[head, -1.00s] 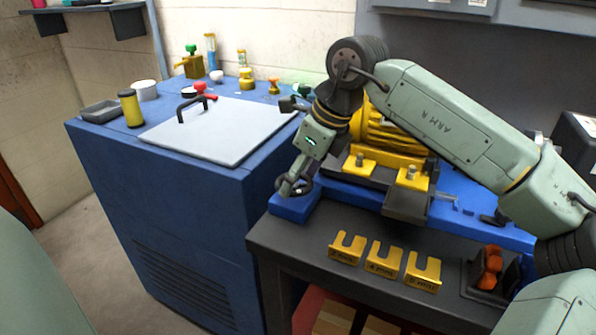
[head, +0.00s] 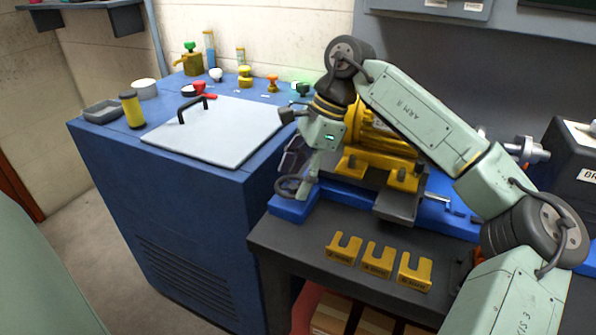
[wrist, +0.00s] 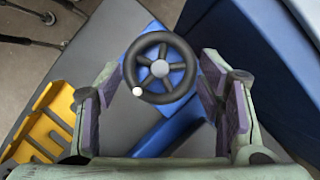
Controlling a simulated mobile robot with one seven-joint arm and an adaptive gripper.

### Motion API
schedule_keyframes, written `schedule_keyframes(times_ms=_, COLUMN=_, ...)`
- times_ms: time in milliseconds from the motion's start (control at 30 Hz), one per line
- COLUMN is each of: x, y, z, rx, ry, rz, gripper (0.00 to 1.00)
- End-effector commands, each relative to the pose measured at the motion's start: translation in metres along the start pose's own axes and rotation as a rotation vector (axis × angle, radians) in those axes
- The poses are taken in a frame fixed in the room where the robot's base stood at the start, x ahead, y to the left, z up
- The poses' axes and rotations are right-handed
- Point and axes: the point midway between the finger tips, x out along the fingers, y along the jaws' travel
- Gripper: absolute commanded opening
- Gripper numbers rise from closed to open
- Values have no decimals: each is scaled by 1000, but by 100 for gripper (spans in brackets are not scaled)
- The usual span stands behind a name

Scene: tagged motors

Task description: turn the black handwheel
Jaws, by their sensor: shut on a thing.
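The black handwheel (wrist: 152,87) has several spokes, a grey hub and a small white knob on its rim, at the lower left in the wrist view. It also shows in the head view (head: 281,189), on the left end of the blue bed (head: 287,206). My gripper (wrist: 160,66) has one finger on each side of the wheel, close to its rim, and is shut on it. The exact contact is hard to see in the wrist view. In the head view my gripper (head: 302,187) hides part of the wheel's right side.
A yellow motor (head: 378,138) stands behind my wrist. Yellow slotted plates (head: 377,260) lie along the bench's front edge. A blue cabinet (head: 160,200) with a grey lid (head: 215,135) stands close on the left, across a gap.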

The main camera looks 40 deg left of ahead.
Motion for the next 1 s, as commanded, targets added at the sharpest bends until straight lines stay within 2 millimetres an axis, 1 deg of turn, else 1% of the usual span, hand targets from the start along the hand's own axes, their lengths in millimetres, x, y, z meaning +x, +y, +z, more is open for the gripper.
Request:
schedule_keyframes(times_ms=300, x=0, y=-1, z=0, rx=-54, ry=1, rz=21, gripper=34)
schedule_keyframes(times_ms=667, x=0, y=-1, z=0, rx=-56, ry=1, rz=21, gripper=34)
schedule_keyframes(times_ms=700, x=0, y=-1, z=0, rx=-56, ry=1, rz=21, gripper=64)
schedule_keyframes(times_ms=967, x=0, y=-1, z=0, rx=-54, ry=1, rz=21, gripper=82)
schedule_keyframes(times_ms=1000, x=0, y=-1, z=0, rx=-54, ry=1, rz=21, gripper=82)
